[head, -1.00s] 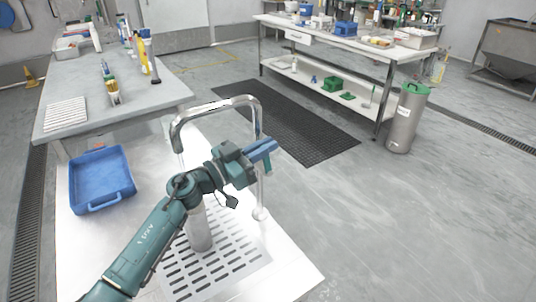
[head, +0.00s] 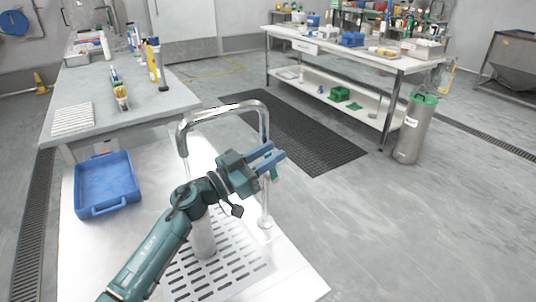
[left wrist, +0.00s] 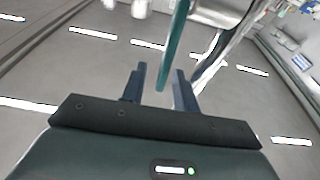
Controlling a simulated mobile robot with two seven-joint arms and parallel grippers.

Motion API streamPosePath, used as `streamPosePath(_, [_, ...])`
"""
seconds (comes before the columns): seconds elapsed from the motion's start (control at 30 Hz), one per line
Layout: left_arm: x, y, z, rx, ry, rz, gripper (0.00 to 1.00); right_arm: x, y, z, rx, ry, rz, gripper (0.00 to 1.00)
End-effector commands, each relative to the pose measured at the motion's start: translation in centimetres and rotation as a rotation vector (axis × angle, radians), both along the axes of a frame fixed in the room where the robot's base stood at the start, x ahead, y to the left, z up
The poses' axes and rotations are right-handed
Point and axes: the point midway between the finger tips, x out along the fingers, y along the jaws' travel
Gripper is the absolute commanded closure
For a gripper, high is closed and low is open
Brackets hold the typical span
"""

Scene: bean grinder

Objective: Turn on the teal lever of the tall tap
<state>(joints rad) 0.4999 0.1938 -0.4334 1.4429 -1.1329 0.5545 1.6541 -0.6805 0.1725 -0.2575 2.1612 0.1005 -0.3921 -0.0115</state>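The tall chrome tap (head: 222,110) arches over the steel sink top. Its teal lever (head: 273,173) shows as a small piece just below my left gripper's fingers in the head view. In the left wrist view the lever (left wrist: 174,45) is a teal bar coming down from the top, its lower end between the fingers as seen there. I cannot tell if they touch it. My left gripper (head: 278,152) has two blue fingers apart and empty, beside the tap's upright; it also shows in the left wrist view (left wrist: 160,70). My right gripper is not in view.
A steel cylinder (head: 203,242) stands on the slotted drain, partly behind my left arm. A blue tray (head: 108,172) lies at the left of the sink top. A table with bottles (head: 130,125) is behind. Open floor lies to the right.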

Motion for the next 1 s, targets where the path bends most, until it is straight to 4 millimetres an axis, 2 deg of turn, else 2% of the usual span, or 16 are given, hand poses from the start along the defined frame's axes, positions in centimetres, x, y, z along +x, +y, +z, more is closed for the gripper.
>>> streamPosePath(0.17, [-0.8,1.3,-0.5,0.001,0.002,0.002,0.70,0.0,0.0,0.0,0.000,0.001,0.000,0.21])
streamPosePath(0.5, [-4.8,7.2,-2.4,0.003,0.002,0.001,0.70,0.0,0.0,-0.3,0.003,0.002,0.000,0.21])
streamPosePath(0.63, [-6.1,9.0,-2.9,0.004,0.002,0.001,0.70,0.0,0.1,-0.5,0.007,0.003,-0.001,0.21])
streamPosePath(0.8, [-6.9,10.3,-3.2,0.001,0.001,0.000,0.70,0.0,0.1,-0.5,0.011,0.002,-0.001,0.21])
streamPosePath(1.0, [-7.1,10.6,-3.2,0.000,0.000,0.000,0.70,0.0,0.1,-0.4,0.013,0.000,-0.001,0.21])
